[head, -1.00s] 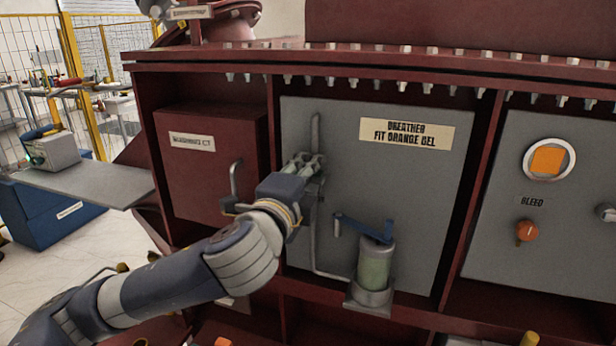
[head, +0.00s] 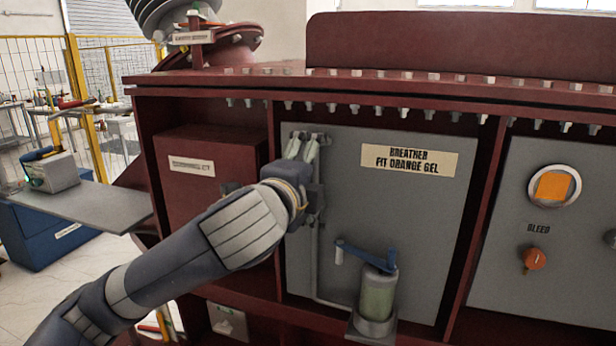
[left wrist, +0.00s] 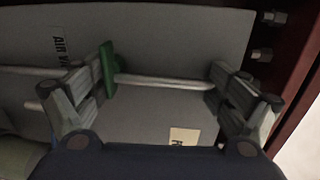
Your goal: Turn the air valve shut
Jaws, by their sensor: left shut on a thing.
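My left gripper (head: 303,148) is at the upper left of the grey breather panel (head: 430,220), over the top of a thin grey pipe (head: 318,255). In the left wrist view its fingers (left wrist: 160,78) stand well apart, with the pipe (left wrist: 165,82) running between them. In the head view the valve is hidden by the gripper. My right gripper is not in view.
A breather cylinder (head: 377,292) with a blue lever (head: 362,253) stands at the panel's lower middle. A row of bolts (head: 430,114) runs under the red top edge. An orange bleed knob (head: 533,260) is at right. A red cabinet box (head: 210,185) is left of the panel.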

